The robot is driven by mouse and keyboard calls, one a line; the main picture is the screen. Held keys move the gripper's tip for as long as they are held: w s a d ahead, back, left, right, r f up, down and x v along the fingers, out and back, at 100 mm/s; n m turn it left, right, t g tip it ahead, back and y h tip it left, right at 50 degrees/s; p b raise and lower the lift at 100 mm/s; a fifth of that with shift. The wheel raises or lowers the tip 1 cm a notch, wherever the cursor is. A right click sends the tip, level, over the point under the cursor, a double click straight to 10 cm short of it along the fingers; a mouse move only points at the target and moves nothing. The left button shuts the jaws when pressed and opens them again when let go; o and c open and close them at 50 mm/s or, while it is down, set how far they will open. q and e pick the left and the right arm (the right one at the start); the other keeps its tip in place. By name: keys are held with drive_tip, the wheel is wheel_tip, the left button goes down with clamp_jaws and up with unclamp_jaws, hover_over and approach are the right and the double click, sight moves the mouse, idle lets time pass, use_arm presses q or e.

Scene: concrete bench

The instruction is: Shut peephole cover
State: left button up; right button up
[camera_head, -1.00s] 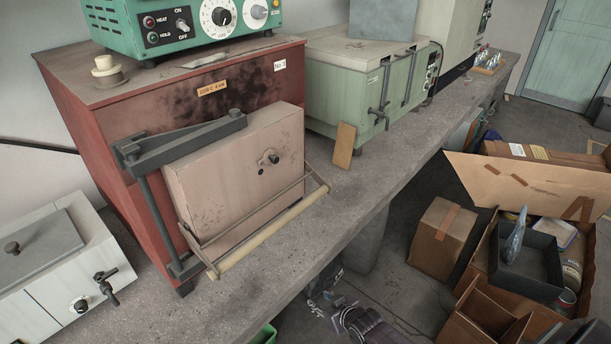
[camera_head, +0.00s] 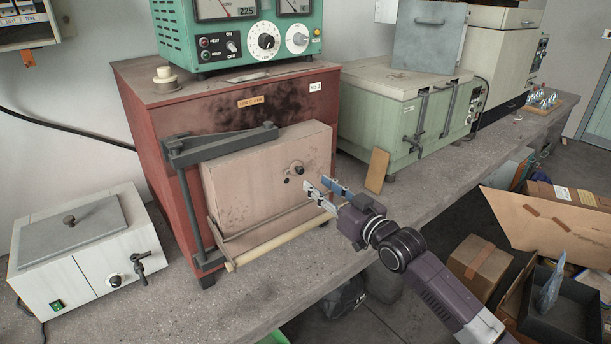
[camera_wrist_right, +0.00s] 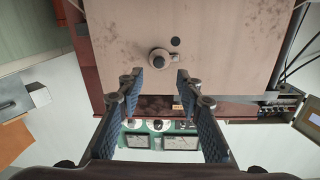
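The furnace's pinkish door (camera_head: 235,185) stands shut on the front of the red furnace (camera_head: 160,120). A small round metal cover with a knob (camera_head: 298,168) sits on the door, and a small dark peephole (camera_head: 287,181) shows uncovered beside it. In the right wrist view, the cover (camera_wrist_right: 158,58) is ahead of the fingers and the dark hole (camera_wrist_right: 175,41) is just above and right of it. My right gripper (camera_head: 316,186) is open and empty, in front of the door, apart from the cover. My left gripper is not in view.
A pale handle bar (camera_head: 275,243) runs across the door's lower front. A green control box (camera_head: 235,35) sits on the furnace. A tan block (camera_head: 377,170) leans beside the furnace on the right. A white bath box (camera_head: 85,245) stands left. The bench front is clear.

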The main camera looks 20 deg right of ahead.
sight(302, 172)
drive_tip(key=shift+p+x, duration=0.7)
drive_tip(key=shift+x, duration=3.05)
drive_tip(key=shift+c, duration=0.6)
drive_tip(key=shift+d, duration=0.1)
clamp_jaws()
